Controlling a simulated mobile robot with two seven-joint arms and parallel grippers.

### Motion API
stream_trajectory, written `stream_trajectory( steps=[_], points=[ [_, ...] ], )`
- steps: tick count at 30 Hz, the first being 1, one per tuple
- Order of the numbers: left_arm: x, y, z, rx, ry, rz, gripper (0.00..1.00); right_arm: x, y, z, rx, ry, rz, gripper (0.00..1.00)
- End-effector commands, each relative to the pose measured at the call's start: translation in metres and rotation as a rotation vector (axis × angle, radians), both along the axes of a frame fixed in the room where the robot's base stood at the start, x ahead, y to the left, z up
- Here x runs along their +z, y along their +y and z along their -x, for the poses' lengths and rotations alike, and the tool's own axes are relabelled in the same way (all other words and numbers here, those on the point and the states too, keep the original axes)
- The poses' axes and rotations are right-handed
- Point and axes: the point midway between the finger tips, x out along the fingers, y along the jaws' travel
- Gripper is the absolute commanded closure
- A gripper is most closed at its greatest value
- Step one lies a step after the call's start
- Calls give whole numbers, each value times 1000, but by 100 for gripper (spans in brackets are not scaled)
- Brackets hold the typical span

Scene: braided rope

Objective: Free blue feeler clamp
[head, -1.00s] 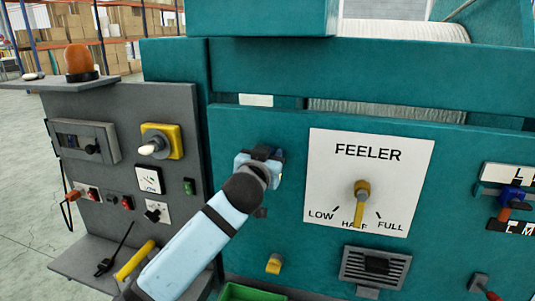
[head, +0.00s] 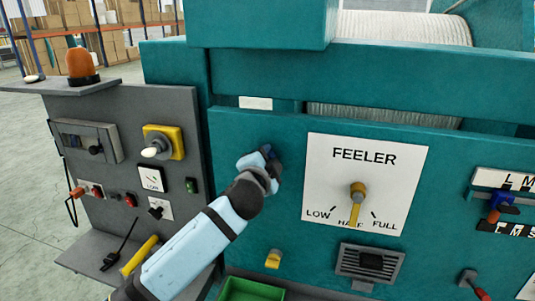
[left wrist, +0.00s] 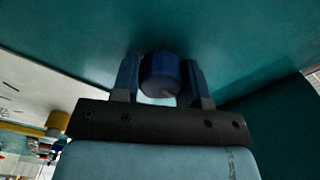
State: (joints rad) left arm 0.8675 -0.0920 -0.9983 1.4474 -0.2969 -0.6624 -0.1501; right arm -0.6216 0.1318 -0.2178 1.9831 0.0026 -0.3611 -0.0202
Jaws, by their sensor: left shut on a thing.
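The blue clamp knob (left wrist: 160,72) is a short dark blue cylinder against the teal panel in the left wrist view. My left gripper (left wrist: 161,82) has one finger on each side of it and is shut on it. In the head view my left gripper (head: 271,157) is at the teal panel, left of the white FEELER plate (head: 365,183). There the gripper largely hides the knob. The yellow feeler lever (head: 356,203) points down, near HALF. My right gripper is not in view.
A grey control panel (head: 115,105) with a yellow switch (head: 163,142) stands to the left. A yellow knob (head: 273,259), a green bin (head: 252,289) and a grey vented box (head: 372,264) are lower down. A blue-and-orange lever (head: 500,205) is at the right.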

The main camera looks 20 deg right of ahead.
Motion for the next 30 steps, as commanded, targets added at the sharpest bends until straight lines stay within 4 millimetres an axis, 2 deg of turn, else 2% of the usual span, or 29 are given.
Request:
stream_trajectory(
  steps=[14, 30],
  points=[
    [0, 0, -1, 0, -254, -378, 83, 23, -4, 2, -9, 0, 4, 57],
    [-2, 0, -1, 1, -489, -725, 83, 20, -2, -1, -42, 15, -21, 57]
  ],
)
